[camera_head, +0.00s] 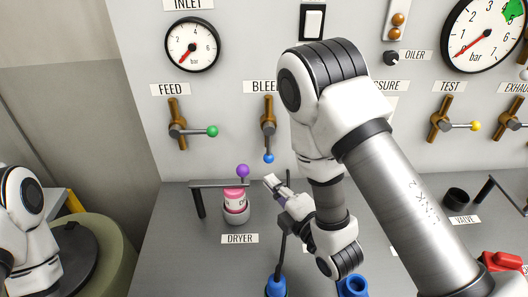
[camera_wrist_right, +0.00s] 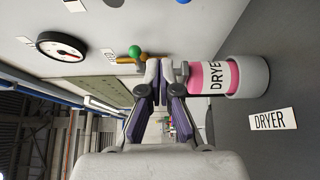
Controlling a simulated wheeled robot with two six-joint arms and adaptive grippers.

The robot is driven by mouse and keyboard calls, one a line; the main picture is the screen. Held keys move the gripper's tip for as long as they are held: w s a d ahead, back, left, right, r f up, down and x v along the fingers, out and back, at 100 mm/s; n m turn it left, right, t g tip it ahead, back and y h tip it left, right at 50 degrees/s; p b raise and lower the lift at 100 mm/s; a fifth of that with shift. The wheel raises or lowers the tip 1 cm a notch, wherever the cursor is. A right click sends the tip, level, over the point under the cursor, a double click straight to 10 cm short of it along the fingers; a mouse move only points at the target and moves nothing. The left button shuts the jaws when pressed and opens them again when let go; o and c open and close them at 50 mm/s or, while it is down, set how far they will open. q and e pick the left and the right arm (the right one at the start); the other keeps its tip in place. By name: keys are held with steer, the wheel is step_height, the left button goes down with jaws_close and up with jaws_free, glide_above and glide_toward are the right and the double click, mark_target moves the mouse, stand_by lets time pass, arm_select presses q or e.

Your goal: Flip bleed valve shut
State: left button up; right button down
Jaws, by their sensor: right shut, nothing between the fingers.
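The bleed valve (camera_head: 268,122) is on the grey panel under the partly covered "BLEED" label. Its handle hangs straight down, along the vertical brass pipe, and ends in a blue ball (camera_head: 268,158). My right gripper (camera_head: 271,182) is shut and empty, just below the blue ball and apart from it in the picture. In the right wrist view its fingers (camera_wrist_right: 161,80) are together, and the blue ball cannot be made out there. Only part of my left arm shows at the left edge, and its gripper is out of view.
The pink dryer canister (camera_head: 236,200) stands close left of my right gripper, with a purple ball (camera_head: 243,171) above it; the canister also shows in the wrist view (camera_wrist_right: 208,78). The feed valve's green ball (camera_head: 212,131) is to the left. Blue fittings (camera_head: 276,287) stand in front.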

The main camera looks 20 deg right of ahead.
mark_target(269, 145)
steer(key=x, duration=1.1)
steer(key=d, duration=0.1)
steer(key=d+p, duration=0.1)
steer(key=d, duration=0.2)
steer(key=shift+s+d+f+p, duration=0.2)
steer(key=shift+s+f+p, duration=0.05)
steer(key=shift+f+p, duration=0.1)
steer(key=shift+w+a, duration=0.1)
